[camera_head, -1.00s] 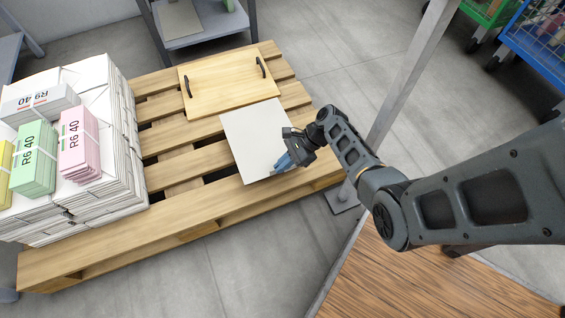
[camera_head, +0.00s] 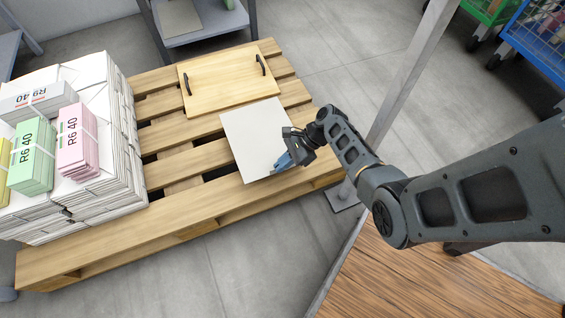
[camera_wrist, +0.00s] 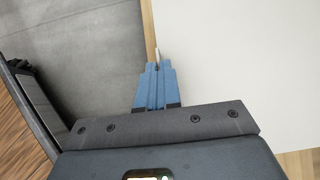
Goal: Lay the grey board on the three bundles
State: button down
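The grey board (camera_head: 255,135) lies flat on the right part of the pallet. My gripper (camera_head: 279,164) is at its near right edge, pointing down. In the wrist view its blue fingers (camera_wrist: 156,68) are close together at the board's edge, with a thin pale piece between their tips, and the board's face (camera_wrist: 240,55) spreads to the right. The fingers look shut on that edge. On the white stack at left are a green bundle (camera_head: 33,158), a pink bundle (camera_head: 77,140), a whitish bundle (camera_head: 38,99) and a yellow bundle (camera_head: 5,158) cut by the picture's edge.
The wooden pallet (camera_head: 150,222) carries the stack (camera_head: 103,95) and a wooden board with two black handles (camera_head: 222,80) behind the grey board. A grey post (camera_head: 405,85) stands to the right of the pallet. Wheeled crates (camera_head: 535,50) stand at the upper right.

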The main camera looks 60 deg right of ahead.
jog(key=shift+f, duration=0.15)
jog(key=c, duration=1.2)
grip_release()
jog(key=shift+c, duration=0.2)
notch_tip(320, 180, up, 9)
jog(key=p, duration=0.6)
jog(key=w+a+r+m+p, duration=0.1)
jog(key=w+a+r+p, duration=0.1)
jog(key=r+p, duration=0.3)
jog(key=w+a+r+m+t+h+p, duration=0.1)
jog(key=w+a+r+p, duration=0.2)
jog(key=r+p, duration=0.3)
jog(key=w+a+r+m+t+h+p, duration=0.1)
jog(key=w+a+r+p, duration=0.2)
jog(key=r, duration=0.6)
jog(key=a+p, duration=0.1)
jog(key=p, duration=0.1)
jog(key=shift+a+p, duration=0.3)
jog(key=shift+a, duration=0.05)
